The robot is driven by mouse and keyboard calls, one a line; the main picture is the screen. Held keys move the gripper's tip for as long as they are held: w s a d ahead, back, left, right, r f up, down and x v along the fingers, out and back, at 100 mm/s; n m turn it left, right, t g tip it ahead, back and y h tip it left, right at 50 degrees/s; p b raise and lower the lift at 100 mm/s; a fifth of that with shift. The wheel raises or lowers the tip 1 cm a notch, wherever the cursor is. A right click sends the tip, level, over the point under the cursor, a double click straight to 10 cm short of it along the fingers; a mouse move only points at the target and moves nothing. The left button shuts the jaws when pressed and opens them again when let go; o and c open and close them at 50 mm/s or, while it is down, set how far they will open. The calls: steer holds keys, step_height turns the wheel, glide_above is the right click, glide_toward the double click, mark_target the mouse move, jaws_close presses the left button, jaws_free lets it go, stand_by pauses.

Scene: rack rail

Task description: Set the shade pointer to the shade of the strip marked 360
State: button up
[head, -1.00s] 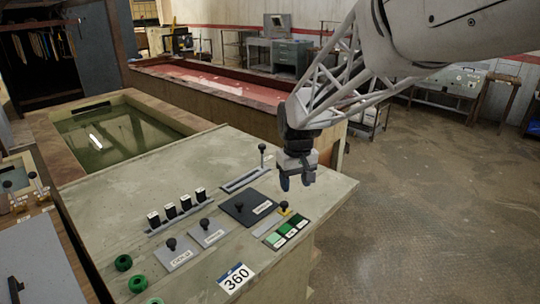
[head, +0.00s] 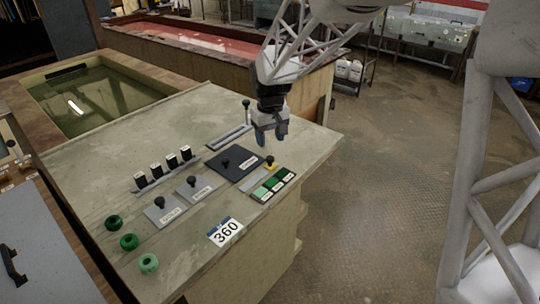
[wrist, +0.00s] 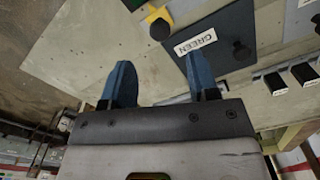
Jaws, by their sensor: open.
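The shade pointer is a yellow slider with a black knob (head: 269,160). It stands at the far end of its grey track, beside the darkest swatch of the green shade scale (head: 272,184), which runs from light green at the near end to dark green. In the wrist view the yellow pointer (wrist: 153,14) shows at the top, beyond my fingers. A white card marked 360 (head: 225,232) lies near the console's front edge; I cannot make out a shade on it. My gripper (head: 271,138) is open and empty above the pointer; its blue fingers (wrist: 162,82) are apart.
A dark plate with a knob and a GREEN label (head: 234,163) adjoins the track. Two smaller knob plates (head: 166,209), several black switches (head: 165,167) and a slotted lever (head: 246,112) are nearby. Three green coils (head: 130,241) lie at the left.

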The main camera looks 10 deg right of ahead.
mark_target(270, 157)
steer(key=shift+f, duration=3.5)
jaws_close()
